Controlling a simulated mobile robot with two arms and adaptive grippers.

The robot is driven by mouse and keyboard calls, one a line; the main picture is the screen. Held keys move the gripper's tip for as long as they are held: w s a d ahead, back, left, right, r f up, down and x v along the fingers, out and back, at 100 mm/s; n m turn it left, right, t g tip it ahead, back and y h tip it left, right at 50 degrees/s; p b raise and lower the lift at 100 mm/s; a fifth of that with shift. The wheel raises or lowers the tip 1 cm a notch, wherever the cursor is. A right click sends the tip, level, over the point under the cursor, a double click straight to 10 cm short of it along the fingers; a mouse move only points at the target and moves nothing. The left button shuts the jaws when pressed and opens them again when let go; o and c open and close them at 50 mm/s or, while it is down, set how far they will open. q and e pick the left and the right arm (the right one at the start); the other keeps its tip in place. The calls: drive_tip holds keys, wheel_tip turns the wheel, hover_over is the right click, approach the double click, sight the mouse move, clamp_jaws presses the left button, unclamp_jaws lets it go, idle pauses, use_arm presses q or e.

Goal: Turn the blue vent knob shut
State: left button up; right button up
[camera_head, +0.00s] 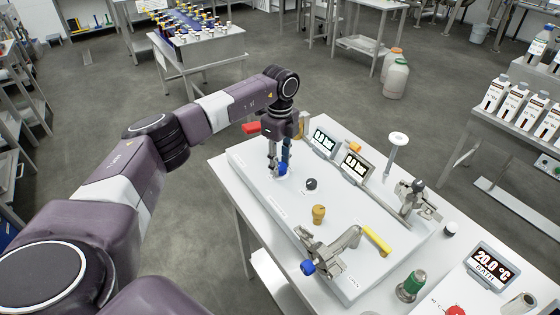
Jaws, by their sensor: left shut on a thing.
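The blue vent knob (282,169) is on the far left part of the white panel. My left gripper (278,163) comes down over it from above and is shut on it. The fingers hide part of the knob, so its turn angle cannot be told. My right gripper is not in view.
The panel (262,199) carries a black knob (311,184), a yellow-brown knob (319,214), a yellow handle (376,241) and a metal valve with a blue end (307,267). Two displays (355,166) stand behind. A green-topped item (411,284) stands at front right.

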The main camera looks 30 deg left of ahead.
sight(280, 166)
use_arm(q)
drive_tip(key=n, duration=0.1)
drive_tip(key=n+p, duration=0.1)
drive_tip(key=n, duration=0.2)
drive_tip(key=shift+w+r+n, duration=0.1)
drive_tip(key=shift+r+n, duration=0.15)
drive_tip(key=shift+n, duration=0.05)
drive_tip(key=n+p, duration=0.1)
drive_tip(key=n, duration=0.3)
drive_tip(key=shift+p, duration=0.35)
drive_tip(key=shift+n, duration=0.3)
drive_tip(key=o, duration=1.1)
drive_tip(key=shift+f, duration=0.15)
drive_tip(key=shift+o, duration=0.2)
wheel_tip(280, 166, up, 12)
drive_tip(key=shift+f, duration=0.1)
